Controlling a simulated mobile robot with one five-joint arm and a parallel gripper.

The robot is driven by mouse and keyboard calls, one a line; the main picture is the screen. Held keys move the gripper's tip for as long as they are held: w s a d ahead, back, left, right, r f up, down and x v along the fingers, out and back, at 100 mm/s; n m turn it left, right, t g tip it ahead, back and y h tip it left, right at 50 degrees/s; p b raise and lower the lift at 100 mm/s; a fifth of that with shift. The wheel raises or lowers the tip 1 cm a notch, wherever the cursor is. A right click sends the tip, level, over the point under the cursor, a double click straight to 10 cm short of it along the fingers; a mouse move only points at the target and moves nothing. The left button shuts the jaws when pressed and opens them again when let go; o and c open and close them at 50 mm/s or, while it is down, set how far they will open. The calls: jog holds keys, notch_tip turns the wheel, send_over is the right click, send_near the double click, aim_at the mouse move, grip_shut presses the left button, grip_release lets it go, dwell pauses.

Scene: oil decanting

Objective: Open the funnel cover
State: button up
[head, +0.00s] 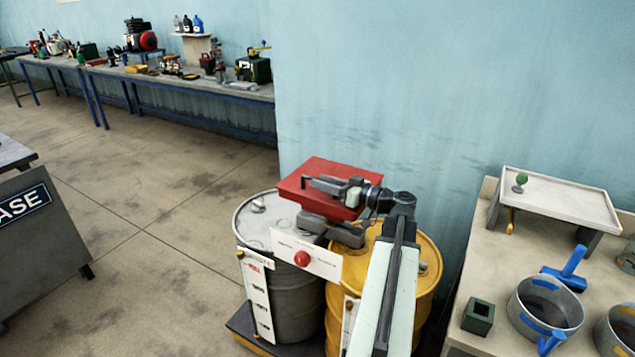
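A red square cover (322,168) lies roughly flat above two drums, a grey one (300,290) on the left and a yellow one (428,262) on the right. I take it to be the funnel cover, and it looks closed. The funnel itself is hidden beneath it. My gripper (322,187) reaches in from the right, over the red cover. A dark bracket-like shape at its tip overlaps the cover, and I cannot tell whether it is a finger or a handle. Whether the gripper touches the cover is unclear.
A white panel with a red knob (302,259) faces front between the drums. The right bench (475,275) carries a tray stand (560,197), a pot (545,305) with blue handles and a dark square block (478,317). Open floor lies left; the blue wall is close behind.

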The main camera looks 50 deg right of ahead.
jog(key=shift+w+a, duration=0.15)
jog(key=shift+w, duration=0.5)
grip_shut()
dwell(0.9)
